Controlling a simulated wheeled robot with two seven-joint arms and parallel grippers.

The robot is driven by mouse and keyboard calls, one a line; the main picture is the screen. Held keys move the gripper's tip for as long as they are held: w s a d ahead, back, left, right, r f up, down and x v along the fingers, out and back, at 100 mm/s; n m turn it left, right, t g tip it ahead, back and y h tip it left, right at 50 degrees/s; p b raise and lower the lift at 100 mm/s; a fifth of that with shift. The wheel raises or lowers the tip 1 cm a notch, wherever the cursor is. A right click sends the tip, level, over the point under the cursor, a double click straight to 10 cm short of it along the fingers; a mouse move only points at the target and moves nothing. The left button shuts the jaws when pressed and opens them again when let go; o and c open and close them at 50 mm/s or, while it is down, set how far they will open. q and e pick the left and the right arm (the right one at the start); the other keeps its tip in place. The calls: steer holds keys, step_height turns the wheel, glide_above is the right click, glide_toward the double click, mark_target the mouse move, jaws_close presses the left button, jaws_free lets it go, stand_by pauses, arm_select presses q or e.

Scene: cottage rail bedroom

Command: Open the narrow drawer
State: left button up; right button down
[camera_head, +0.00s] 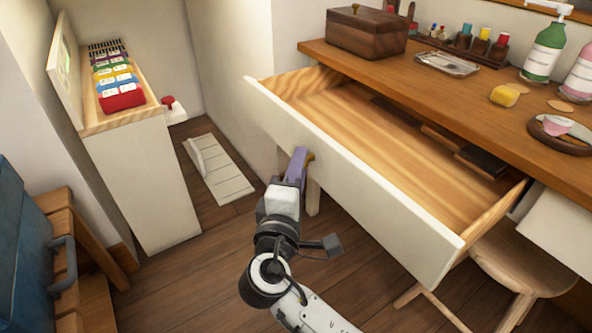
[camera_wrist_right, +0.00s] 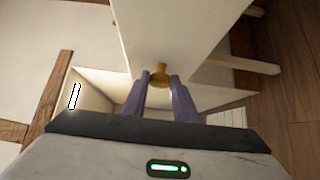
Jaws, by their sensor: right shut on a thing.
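A drawer with a white front (camera_head: 350,180) and a bare wooden inside is pulled well out from under the wooden desktop. Its brass knob (camera_head: 310,157) is on the outer face of the front. My right gripper (camera_head: 298,165), with purple fingers, is at this knob and shut on it. In the right wrist view the fingers (camera_wrist_right: 160,95) stand on either side of the knob (camera_wrist_right: 160,73), with the pale front behind it. Several dark flat pieces (camera_head: 450,140) lie along the back of the drawer. My left gripper is not in view.
The desktop (camera_head: 450,98) holds a wooden box (camera_head: 353,32), bottles (camera_head: 544,50) and a dish (camera_head: 560,132). A stool (camera_head: 515,262) stands below at right. At left are a white shelf unit (camera_head: 150,185) and a blue case (camera_head: 30,250). Floor between is mostly clear.

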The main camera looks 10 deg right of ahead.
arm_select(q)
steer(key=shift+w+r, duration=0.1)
arm_select(e)
steer(key=c, duration=1.4)
jaws_free()
steer(key=shift+c, duration=0.2)
